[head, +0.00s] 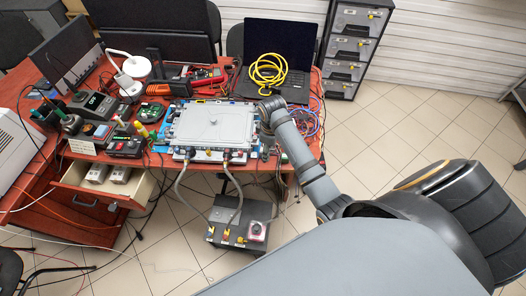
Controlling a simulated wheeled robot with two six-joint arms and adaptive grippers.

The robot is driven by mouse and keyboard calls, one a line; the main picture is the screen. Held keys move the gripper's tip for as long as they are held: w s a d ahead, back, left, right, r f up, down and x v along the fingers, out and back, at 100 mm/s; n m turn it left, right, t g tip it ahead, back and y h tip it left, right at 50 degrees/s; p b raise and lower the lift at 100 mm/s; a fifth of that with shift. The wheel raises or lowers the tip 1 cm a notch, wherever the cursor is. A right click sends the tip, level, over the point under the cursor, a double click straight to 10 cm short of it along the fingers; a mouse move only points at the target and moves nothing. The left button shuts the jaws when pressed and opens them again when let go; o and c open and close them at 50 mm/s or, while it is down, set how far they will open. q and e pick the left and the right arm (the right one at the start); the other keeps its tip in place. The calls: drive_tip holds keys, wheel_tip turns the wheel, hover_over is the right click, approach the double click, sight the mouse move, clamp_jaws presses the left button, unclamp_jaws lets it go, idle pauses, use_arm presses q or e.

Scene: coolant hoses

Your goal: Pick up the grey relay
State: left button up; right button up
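I cannot pick out the grey relay for certain. Two small greyish boxes (97,174) lie in the open drawer (143,190) at the left, too small to identify. One arm comes in from the lower right, and its gripper, which I take as my right one (269,108), is at the right edge of the large light-grey housing (212,126) on the table. Its fingers are too small and dark to tell open from shut, or whether they touch the housing. My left gripper is not in view.
The red-brown table (158,99) is crowded with instruments, cables and a laptop (280,50). A yellow coiled cable (268,70) lies on the laptop. Two hoses (182,185) run down from the housing, one to a dark box (240,215) on the floor. Tiled floor at right is clear.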

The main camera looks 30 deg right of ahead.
drive_tip(key=w+r+n, duration=0.1)
drive_tip(key=w+r, duration=0.1)
drive_tip(key=w, duration=0.1)
drive_tip(key=w+r+n+g, duration=0.1)
drive_tip(key=shift+w+a+r+n, duration=0.1)
drive_tip(key=shift+w+r+n, duration=0.2)
drive_tip(key=shift+w, duration=0.1)
drive_tip(key=f, duration=0.7)
drive_tip(key=f+p, duration=0.1)
drive_tip(key=f, duration=0.2)
drive_tip(key=shift+s+a+f, duration=0.1)
drive_tip(key=shift+s+f, duration=0.15)
drive_tip(key=shift+s, duration=0.05)
drive_tip(key=c, duration=1.1)
drive_tip(key=shift+r, duration=0.15)
